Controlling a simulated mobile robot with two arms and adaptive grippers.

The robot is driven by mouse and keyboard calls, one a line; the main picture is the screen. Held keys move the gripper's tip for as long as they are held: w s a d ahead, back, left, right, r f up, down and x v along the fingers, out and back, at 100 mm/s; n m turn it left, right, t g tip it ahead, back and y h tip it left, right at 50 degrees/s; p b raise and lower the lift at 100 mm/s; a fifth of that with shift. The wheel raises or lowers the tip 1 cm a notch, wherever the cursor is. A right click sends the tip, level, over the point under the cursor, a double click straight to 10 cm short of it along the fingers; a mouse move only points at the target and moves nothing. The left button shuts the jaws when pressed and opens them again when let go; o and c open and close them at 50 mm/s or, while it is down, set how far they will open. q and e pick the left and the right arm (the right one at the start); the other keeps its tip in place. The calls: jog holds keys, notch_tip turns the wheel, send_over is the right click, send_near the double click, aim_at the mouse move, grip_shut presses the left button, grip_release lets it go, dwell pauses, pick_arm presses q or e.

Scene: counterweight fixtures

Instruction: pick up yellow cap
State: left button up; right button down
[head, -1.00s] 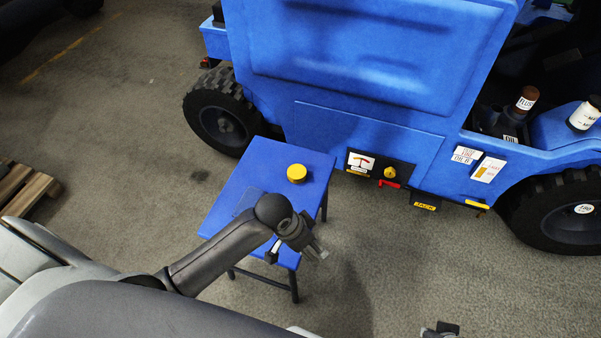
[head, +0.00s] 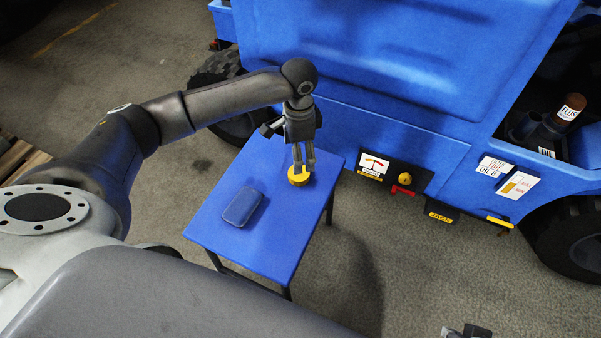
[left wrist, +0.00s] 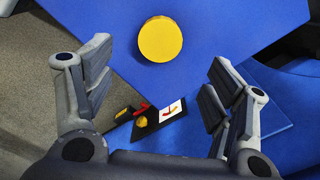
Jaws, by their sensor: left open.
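The yellow cap (head: 298,181), a short round disc, lies on the blue table (head: 205,226) near its far right edge. My left gripper (head: 304,165) points down over the cap, its fingers hiding part of it in the head view. In the left wrist view the cap (left wrist: 160,39) shows whole beyond the spread fingers of the open, empty left gripper (left wrist: 158,62); it is not held. Whether the fingertips touch it I cannot tell. A small dark part at the bottom edge of the head view may be my right gripper (head: 466,331); its jaws are not clear.
A dark blue rounded case (head: 242,206) lies on the table left of the cap. The blue vehicle (head: 390,75) stands close behind the table, with a panel holding a gauge and a yellow knob (head: 404,178). The floor right of the table is clear.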

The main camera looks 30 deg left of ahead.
aim_at(299, 175)
pick_arm(q)
notch_tip(299, 175, down, 4)
jog(key=shift+r+b, duration=0.1)
jog(key=shift+b, duration=0.3)
notch_tip(299, 175, down, 5)
jog(key=shift+s+a+r+b, duration=0.1)
jog(key=shift+b, duration=1.05)
jog(key=c, duration=0.9)
jog(key=shift+c, duration=0.2)
pick_arm(e)
jog(key=w+a+r+t+y, duration=0.1)
jog(key=w+a+r+t, duration=0.1)
jog(key=w+r+t, duration=0.2)
jog(key=w+a+r+t+y, duration=0.1)
jog(key=w+a+r+t, duration=0.2)
jog(key=w, duration=0.7)
jog(key=shift+r+t, duration=0.5)
jog(key=shift+t, duration=0.5)
